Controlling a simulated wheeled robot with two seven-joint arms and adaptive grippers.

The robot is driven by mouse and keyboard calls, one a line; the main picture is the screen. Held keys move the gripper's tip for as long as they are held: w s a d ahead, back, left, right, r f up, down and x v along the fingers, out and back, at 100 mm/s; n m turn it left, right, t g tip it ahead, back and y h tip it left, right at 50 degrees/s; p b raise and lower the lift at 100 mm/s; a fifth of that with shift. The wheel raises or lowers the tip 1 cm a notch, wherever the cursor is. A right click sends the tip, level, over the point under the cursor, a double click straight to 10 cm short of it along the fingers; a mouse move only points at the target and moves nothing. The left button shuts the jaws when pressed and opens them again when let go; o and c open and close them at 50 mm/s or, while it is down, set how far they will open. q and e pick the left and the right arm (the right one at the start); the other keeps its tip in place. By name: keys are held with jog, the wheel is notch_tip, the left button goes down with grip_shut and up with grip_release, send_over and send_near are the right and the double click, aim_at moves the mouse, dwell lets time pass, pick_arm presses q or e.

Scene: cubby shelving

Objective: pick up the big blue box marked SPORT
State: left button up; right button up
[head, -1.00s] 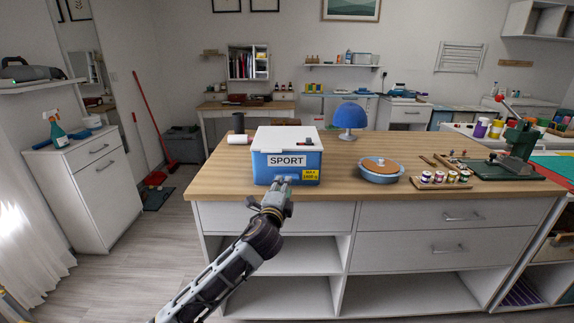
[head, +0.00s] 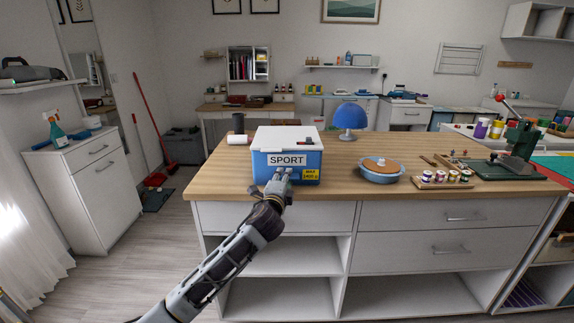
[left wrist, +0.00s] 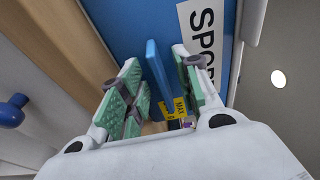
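The big blue box marked SPORT (head: 288,160) stands on the wooden counter with a white lid and a yellow label on its front. My left gripper (head: 279,176) is in front of it, just below the SPORT label. In the left wrist view the blue box (left wrist: 130,22) fills the upper middle. The left gripper's green-padded fingers (left wrist: 157,70) are apart, with a blue upright bar (left wrist: 157,66), seemingly part of the box, between them. Gaps show on both sides of the bar. My right gripper is out of view.
The wooden counter (head: 225,183) has a blue round dish (head: 380,174), a small rack of jars (head: 442,180) and a green press (head: 505,165) to the right. A white roll (head: 239,140) and a blue domed object (head: 350,117) stand behind. Open shelves are below.

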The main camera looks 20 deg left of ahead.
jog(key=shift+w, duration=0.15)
pick_arm(q)
jog(key=shift+c, duration=0.6)
grip_shut()
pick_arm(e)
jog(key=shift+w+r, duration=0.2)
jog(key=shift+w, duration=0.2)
